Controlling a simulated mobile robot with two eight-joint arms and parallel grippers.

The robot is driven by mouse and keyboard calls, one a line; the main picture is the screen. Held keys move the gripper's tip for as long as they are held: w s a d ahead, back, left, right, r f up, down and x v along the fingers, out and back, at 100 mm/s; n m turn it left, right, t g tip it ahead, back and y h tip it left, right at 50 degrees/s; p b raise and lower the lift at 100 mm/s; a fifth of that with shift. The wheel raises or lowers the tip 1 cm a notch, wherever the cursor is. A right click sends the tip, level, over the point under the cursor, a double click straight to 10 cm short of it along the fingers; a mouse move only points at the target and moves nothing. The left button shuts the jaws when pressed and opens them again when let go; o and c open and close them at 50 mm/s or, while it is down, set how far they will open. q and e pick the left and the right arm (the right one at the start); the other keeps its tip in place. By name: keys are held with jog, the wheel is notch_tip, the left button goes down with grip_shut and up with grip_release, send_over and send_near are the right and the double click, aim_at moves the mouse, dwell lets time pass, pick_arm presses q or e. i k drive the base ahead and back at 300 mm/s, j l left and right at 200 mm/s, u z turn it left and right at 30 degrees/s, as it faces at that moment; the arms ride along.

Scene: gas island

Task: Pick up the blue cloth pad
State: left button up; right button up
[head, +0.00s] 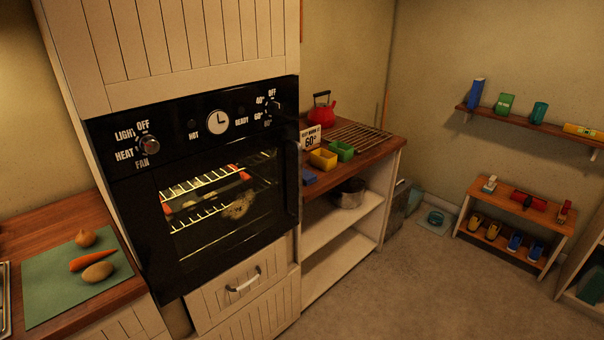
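A small blue item (309,178), which looks like the blue cloth pad, lies on the wooden counter (376,153) just right of the black oven (215,175). The oven's edge partly hides it, and it is too small to make out its fabric. Neither of my grippers shows in the head view.
Yellow (323,159) and green (342,151) containers, a wire rack (360,136) and a red kettle (321,110) stand on that counter. A pot (349,193) sits on the shelf below. The oven door is shut. The floor (400,285) in front is clear.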

aim_at(308, 177)
jog(key=i+l+u, duration=0.15)
jog(key=i+l, duration=0.2)
jog(key=i+l+u, duration=0.1)
jog(key=i+l, duration=0.2)
jog(key=i+l+u, duration=0.15)
jog(key=i+l, duration=0.2)
jog(key=i+l+u, duration=0.1)
jog(key=i+l, duration=0.15)
jog(key=l, duration=0.25)
jog(key=i+l+u, duration=0.15)
jog(key=i+l, duration=0.15)
jog(key=l, duration=0.15)
jog(key=i+l+u, duration=0.1)
jog(key=i+l, duration=0.15)
jog(key=l, duration=0.25)
jog(key=i+l+u, duration=0.15)
jog(key=l, duration=0.35)
jog(key=i+l+u, duration=0.1)
jog(key=i+l, duration=0.2)
jog(key=l, duration=0.2)
